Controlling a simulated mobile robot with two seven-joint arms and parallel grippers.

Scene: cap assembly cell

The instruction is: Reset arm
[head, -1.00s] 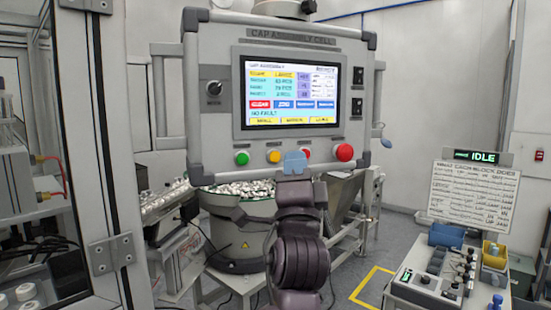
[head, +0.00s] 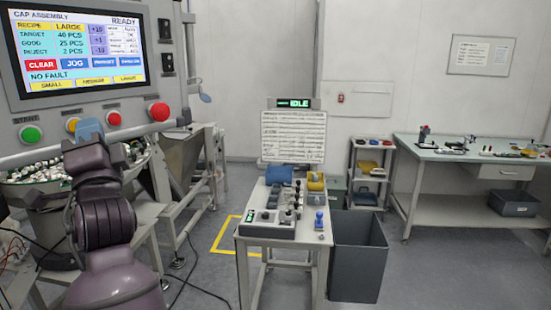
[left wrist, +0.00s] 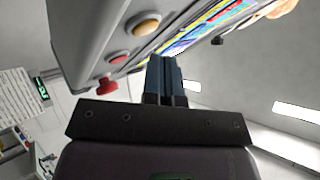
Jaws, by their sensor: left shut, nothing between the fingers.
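My left arm rises from the bottom left of the head view. My left gripper (head: 88,128) is shut and empty, with its blue fingers up before the lower edge of the control panel (head: 186,92). The fingers overlap the space between the yellow button (head: 73,124) and the small red button (head: 114,118); I cannot tell whether they touch the panel. The left wrist view shows the shut fingers (left wrist: 165,80) beside the panel's buttons. The screen (head: 85,45) reads READY and NO FAULT. My right gripper is out of view.
A bowl of caps (head: 50,168) stands below the panel. A small table with control levers (head: 285,232) stands in the middle, with a dark bin (head: 358,258) beside it. A workbench (head: 470,150) is at the right. Open floor lies between bin and workbench.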

